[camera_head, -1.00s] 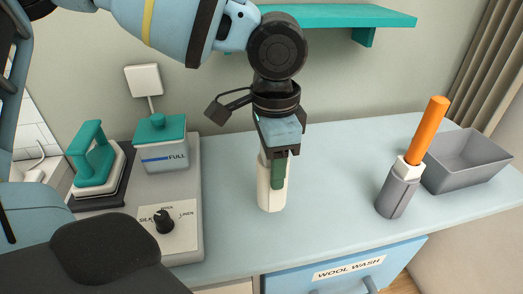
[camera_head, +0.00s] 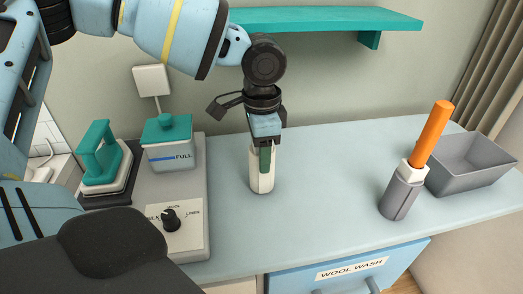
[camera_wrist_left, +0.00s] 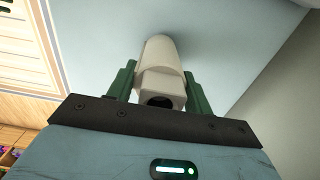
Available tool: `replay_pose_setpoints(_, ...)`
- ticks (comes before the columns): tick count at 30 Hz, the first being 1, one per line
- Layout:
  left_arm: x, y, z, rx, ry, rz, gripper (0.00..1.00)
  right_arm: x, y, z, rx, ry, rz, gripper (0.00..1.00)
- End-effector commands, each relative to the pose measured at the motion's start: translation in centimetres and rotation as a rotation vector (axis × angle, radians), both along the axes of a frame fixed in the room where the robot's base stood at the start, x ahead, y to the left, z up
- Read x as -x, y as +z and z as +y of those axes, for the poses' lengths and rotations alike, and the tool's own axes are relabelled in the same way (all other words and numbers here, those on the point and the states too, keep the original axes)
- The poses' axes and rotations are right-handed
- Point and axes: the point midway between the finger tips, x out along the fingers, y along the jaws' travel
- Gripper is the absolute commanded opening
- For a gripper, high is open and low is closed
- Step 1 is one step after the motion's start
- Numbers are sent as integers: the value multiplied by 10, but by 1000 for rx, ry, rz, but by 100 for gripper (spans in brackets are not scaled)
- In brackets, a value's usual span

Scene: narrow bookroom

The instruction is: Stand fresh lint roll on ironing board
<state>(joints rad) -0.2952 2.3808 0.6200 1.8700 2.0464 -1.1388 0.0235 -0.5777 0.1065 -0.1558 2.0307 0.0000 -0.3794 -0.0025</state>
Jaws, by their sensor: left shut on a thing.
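The fresh lint roll (camera_head: 261,183) is a white, upright cylinder in the middle of the head view. My left gripper (camera_head: 265,158) comes down from above and is shut on its upper part, with green fingers on either side. The left wrist view shows the roll (camera_wrist_left: 161,55) between the fingers, its hollow end toward the camera. The pale blue top below (camera_head: 320,190) appears to be the ironing board. The roll's lower end is at or just above this top; I cannot tell if it touches. My right gripper is not in view.
A teal iron (camera_head: 103,160) and a tank marked FULL (camera_head: 168,148) are at left, by a dial panel (camera_head: 178,228). An orange-handled roller (camera_head: 432,135) stands in a grey holder (camera_head: 399,197) at right, beside a grey bin (camera_head: 470,165). A teal shelf (camera_head: 320,18) hangs above. The middle top is clear.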

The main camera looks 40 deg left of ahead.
Motion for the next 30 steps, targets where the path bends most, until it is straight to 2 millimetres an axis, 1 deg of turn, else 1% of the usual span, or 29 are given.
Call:
replay_pose_setpoints(2, 0, -4, 0, -1, -1, -1, 26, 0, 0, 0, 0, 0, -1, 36)
replay_pose_setpoints(8, 0, -4, 0, 0, 0, -1, 26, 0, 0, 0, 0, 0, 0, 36)
replay_pose_setpoints(13, 0, -8, -1, 1, 0, -1, 26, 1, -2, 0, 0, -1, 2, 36)
replay_pose_setpoints(14, 0, -8, -1, 1, 1, -1, 53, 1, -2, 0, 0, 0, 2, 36)
replay_pose_setpoints(18, 0, -7, 0, 1, 1, -1, 72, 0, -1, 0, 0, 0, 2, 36)
replay_pose_setpoints(26, 0, -7, 0, 1, 1, -1, 72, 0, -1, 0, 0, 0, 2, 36)
replay_pose_setpoints(30, 0, 0, 0, 0, 1, -4, 72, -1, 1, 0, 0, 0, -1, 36)
